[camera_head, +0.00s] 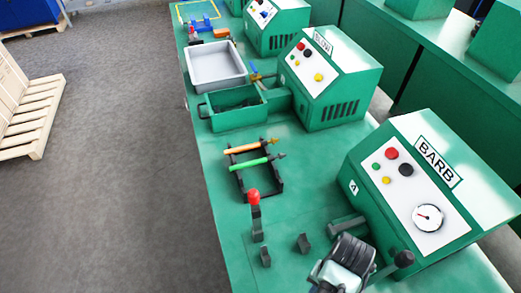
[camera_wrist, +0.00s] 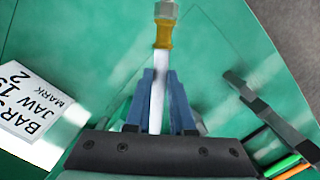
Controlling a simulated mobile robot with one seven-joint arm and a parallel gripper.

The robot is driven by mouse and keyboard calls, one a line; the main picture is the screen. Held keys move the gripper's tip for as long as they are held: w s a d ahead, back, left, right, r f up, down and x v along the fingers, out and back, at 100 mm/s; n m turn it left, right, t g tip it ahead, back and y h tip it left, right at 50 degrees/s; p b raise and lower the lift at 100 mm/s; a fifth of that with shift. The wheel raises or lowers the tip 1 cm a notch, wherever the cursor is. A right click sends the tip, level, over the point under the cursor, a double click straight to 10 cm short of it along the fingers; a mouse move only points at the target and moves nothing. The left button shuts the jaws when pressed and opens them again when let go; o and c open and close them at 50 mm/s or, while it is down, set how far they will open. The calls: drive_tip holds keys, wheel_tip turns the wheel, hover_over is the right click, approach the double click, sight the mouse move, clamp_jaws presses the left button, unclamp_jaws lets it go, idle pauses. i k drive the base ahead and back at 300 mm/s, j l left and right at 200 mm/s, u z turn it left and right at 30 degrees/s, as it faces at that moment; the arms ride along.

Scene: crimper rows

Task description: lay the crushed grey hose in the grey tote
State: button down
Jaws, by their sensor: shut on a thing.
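My gripper (camera_wrist: 160,88) has its blue fingers shut on a pale grey hose (camera_wrist: 157,105). The hose points away from the palm, with a yellow collar and a grey fitting at its far end. Whether it is crushed I cannot tell. In the head view my wrist (camera_head: 345,268) is at the bottom, in front of the BARB machine; the fingers and hose are hidden there. The grey tote (camera_head: 217,84) stands at the far left of the green bench, looks empty, and is well away from my gripper.
A green bin (camera_head: 237,119) with dark contents stands just nearer than the tote. A black rack (camera_head: 241,186) holds an orange and a green hose. A red-topped lever (camera_head: 254,205) stands upright nearer me. The BARB (camera_head: 415,185) and BLOW (camera_head: 325,75) machines line the right.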

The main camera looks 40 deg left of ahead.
sight(216, 71)
drive_tip(key=u, duration=1.45)
drive_tip(key=i+u, duration=0.4)
drive_tip(key=i, duration=2.05)
drive_tip(key=i+j+z, duration=0.15)
drive_tip(key=i, duration=1.1)
drive_tip(key=i+z, duration=0.15)
drive_tip(key=z, duration=1.55)
